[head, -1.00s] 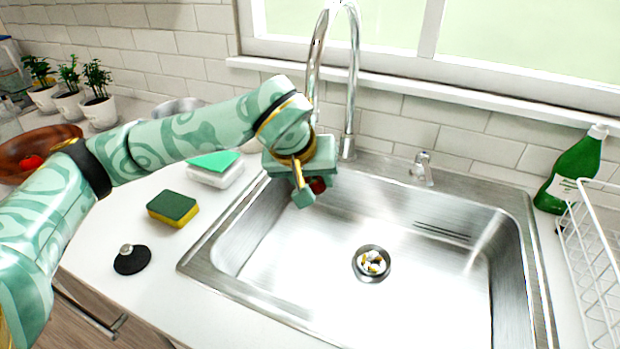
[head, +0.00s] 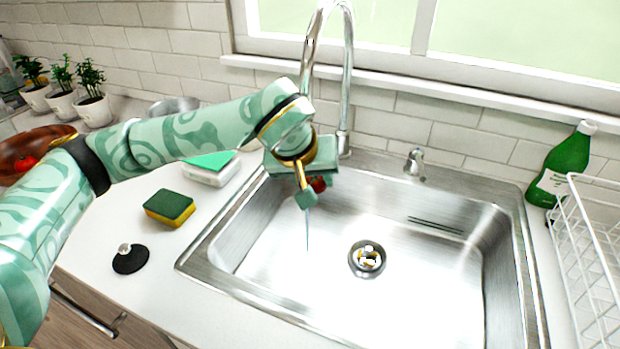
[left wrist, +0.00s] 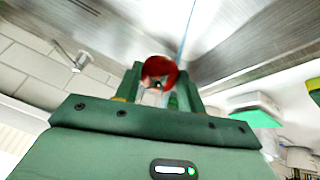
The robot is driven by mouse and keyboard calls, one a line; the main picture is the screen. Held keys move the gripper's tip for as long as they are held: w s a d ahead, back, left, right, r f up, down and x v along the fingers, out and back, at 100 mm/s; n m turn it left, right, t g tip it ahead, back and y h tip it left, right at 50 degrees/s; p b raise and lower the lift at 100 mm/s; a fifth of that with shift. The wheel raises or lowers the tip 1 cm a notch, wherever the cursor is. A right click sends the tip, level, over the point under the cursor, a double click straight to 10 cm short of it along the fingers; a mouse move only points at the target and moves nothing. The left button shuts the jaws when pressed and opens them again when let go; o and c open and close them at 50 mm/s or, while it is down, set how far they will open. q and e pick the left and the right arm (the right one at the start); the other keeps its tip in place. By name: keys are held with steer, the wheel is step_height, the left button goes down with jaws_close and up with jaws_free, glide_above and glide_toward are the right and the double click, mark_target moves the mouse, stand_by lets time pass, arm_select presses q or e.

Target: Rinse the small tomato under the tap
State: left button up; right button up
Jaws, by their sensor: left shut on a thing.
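My left gripper (head: 310,190) is over the left back part of the sink (head: 400,255), shut on the small red tomato (head: 319,184). The tomato also shows in the left wrist view (left wrist: 158,72), between the fingers. The tall chrome tap (head: 347,80) stands behind the sink, and my gripper partly hides its spout side. A thin bluish stream of water (head: 307,230) shows below the gripper, and a streak shows beside the tomato in the left wrist view. I cannot tell exactly where the water meets the tomato. My right gripper is not in view.
Left of the sink lie a green-yellow sponge (head: 169,208), a black stopper (head: 130,259) and a white box with a green top (head: 212,170). A green bottle (head: 562,165) and white rack (head: 590,240) stand right.

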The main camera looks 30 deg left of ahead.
arm_select(q)
steer(key=shift+a, duration=0.6)
steer(key=shift+p, duration=0.3)
steer(key=s+p, duration=0.3)
steer(key=s, duration=0.5)
steer(key=shift+a, duration=0.15)
stand_by(0.8)
